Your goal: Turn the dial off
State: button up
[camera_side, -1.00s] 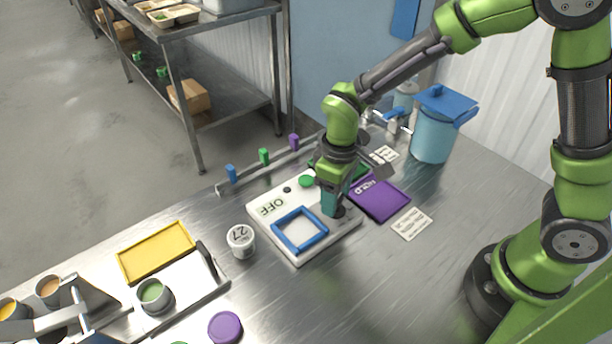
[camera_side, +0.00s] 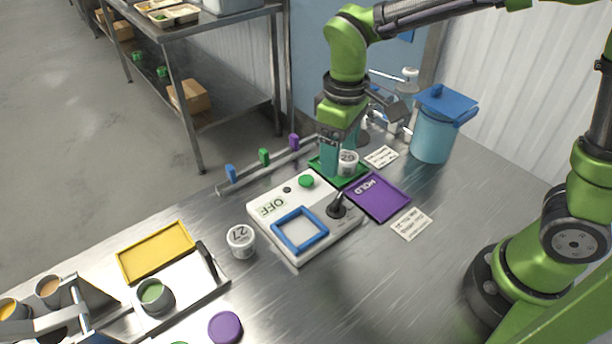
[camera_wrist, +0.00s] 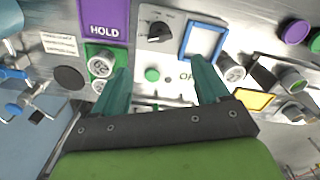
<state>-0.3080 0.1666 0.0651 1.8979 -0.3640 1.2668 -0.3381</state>
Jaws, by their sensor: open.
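The dial (camera_side: 337,207) is a black knob on the right side of a white box (camera_side: 277,233). It also shows in the wrist view (camera_wrist: 158,32). The display (camera_side: 271,206) on the box reads OFF. A blue square frame (camera_side: 299,229) and a green button (camera_side: 306,181) are on the box too. My gripper (camera_side: 338,158) is open and empty, above and behind the box, apart from the dial. In the wrist view its two teal fingers (camera_wrist: 160,82) are spread wide, with the green button between them.
A white cup (camera_side: 348,163) stands on a green mat (camera_side: 351,178) close to my gripper. A purple HOLD mat (camera_side: 380,198) lies right of the box. Another cup (camera_side: 241,240) stands left of it. A blue-lidded pot (camera_side: 433,127) stands at the back right. The front right table is clear.

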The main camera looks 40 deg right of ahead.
notch_tip(320, 180, up, 6)
jog(key=shift+f, duration=0.25)
jog(key=s+d+r+m+t+y, duration=0.2)
jog(key=s+d+m+t, duration=0.5)
jog(key=s+d+m, duration=0.1)
jog(key=s+d, duration=0.1)
jog(key=s, duration=0.1)
jog(key=shift+s+d+r, duration=0.2)
jog(key=shift+s+d, duration=0.1)
jog(key=shift+d, duration=0.05)
dwell(0.8)
